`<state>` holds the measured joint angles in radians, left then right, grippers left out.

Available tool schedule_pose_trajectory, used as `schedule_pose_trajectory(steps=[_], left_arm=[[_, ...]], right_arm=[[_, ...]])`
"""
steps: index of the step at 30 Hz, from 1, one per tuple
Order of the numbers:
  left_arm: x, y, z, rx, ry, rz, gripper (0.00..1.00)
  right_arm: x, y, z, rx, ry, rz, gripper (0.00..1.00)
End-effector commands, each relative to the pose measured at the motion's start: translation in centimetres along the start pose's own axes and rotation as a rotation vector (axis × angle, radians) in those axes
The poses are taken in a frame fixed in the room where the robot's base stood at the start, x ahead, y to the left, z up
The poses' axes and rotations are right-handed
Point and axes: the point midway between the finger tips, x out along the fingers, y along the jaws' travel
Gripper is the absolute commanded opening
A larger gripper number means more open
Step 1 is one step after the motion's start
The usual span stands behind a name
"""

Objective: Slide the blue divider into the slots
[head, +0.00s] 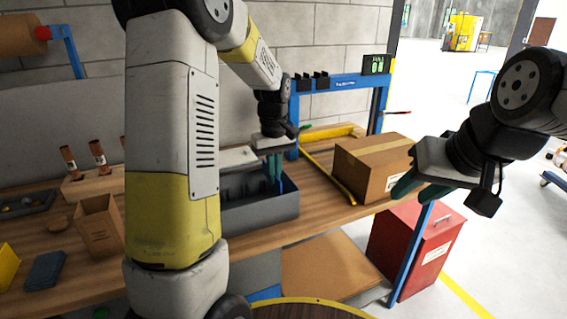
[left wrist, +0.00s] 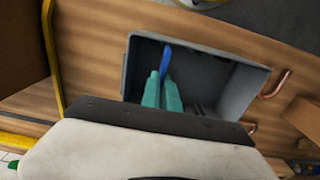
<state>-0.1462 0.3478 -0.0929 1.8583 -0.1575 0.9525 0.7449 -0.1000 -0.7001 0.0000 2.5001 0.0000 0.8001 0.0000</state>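The grey bin (head: 262,217) stands on the wooden bench, with dark slotted ribs (head: 238,188) inside; its rim also shows in the left wrist view (left wrist: 210,48). My left gripper (head: 274,172) points down into the bin at its right side. In the left wrist view, its teal fingers (left wrist: 161,84) are close together on the thin blue divider (left wrist: 166,58), which sticks out past the fingertips inside the bin. Whether the divider's lower edge is in a slot is hidden. My right gripper (head: 418,190) is apart from the bin, beyond the cardboard box, its green fingers spread and empty.
A closed cardboard box (head: 372,166) stands right of the bin. A small open carton (head: 100,225) and a wooden block with copper tubes (head: 97,154) are at the left. A red cabinet (head: 415,245) stands below the bench. My left arm covers much of the bench's middle.

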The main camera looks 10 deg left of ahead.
Motion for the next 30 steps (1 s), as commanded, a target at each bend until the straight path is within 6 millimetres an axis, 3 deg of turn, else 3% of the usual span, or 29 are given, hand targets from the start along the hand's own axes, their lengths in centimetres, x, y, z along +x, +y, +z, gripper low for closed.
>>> schedule_pose_trajectory(steps=[10, 30], left_arm=[[2.1, 0.0, 0.0, 0.0, 0.0, 0.0, 0.0], [2.2, 0.0, 0.0, -0.001, 0.001, 0.0, 0.0]], right_arm=[[0.0, 0.0, 0.0, 0.0, 0.0, 0.0, 0.36], [0.0, 0.0, 0.0, 0.0, 0.0, 0.0, 0.36]])
